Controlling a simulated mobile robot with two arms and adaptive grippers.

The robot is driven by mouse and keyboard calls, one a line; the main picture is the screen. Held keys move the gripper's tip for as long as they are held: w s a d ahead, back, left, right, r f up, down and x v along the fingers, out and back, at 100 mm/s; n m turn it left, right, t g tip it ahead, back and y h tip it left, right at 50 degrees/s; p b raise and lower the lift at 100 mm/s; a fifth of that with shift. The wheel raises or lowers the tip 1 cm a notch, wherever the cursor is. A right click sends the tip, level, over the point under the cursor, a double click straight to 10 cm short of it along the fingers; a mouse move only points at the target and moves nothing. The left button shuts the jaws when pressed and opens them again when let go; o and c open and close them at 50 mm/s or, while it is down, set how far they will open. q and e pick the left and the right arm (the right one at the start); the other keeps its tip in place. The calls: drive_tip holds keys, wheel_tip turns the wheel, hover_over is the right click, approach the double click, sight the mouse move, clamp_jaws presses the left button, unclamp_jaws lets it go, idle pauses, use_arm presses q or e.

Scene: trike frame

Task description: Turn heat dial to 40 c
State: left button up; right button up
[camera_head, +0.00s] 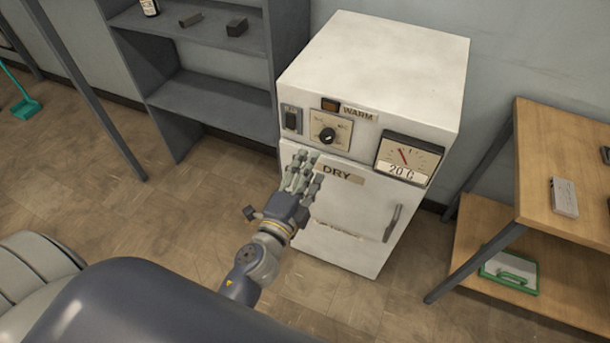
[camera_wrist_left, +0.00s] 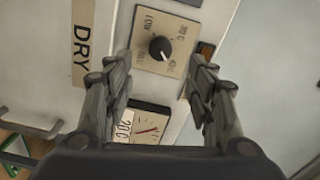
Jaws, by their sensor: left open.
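The heat dial (camera_head: 328,135) is a black round knob on a beige plate on the front of a white cabinet (camera_head: 375,60). In the left wrist view the dial (camera_wrist_left: 160,48) shows between my fingers, with "LOW" and "30 C" legible on its plate. A meter (camera_head: 408,158) to its right carries a red needle and the label "20 C"; it also shows in the left wrist view (camera_wrist_left: 145,125). My left gripper (camera_head: 303,163) is open, in front of the cabinet just below and left of the dial. Its fingers appear apart from the dial. My right gripper is not in view.
A dark switch (camera_head: 292,119) sits left of the dial, and an amber lamp (camera_head: 330,104) above it. The cabinet door has a handle (camera_head: 392,223). A grey shelf (camera_head: 215,100) stands left, and a wooden table (camera_head: 565,170) right.

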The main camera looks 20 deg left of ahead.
use_arm(q)
drive_tip(key=shift+s, duration=0.9)
drive_tip(key=s+f+n+g, duration=0.2)
drive_tip(key=s+f+g, duration=0.1)
drive_tip(key=f, duration=0.8)
drive_tip(key=s+d+f+n+g, duration=0.15)
drive_tip(key=s+f, duration=0.25)
drive_tip(key=f, duration=0.7)
drive_tip(key=s+f+n+g, duration=0.3)
drive_tip(key=f+g, duration=0.1)
drive_tip(key=f, duration=0.7)
drive_tip(key=s+a+f+n+g, duration=0.2)
drive_tip(key=s+f, duration=0.4)
drive_tip(key=s, duration=0.3)
drive_tip(key=s+a+f+n+g, duration=0.3)
drive_tip(key=s+f, duration=0.4)
drive_tip(key=s, duration=0.3)
drive_tip(key=s+a+f+n+g, duration=0.2)
drive_tip(key=s+f+g, duration=0.1)
drive_tip(key=s+f, duration=0.4)
drive_tip(key=s, duration=0.3)
drive_tip(key=shift+s+a+y, duration=0.25)
drive_tip(key=shift+a+y, duration=0.05)
drive_tip(key=shift+g, duration=0.25)
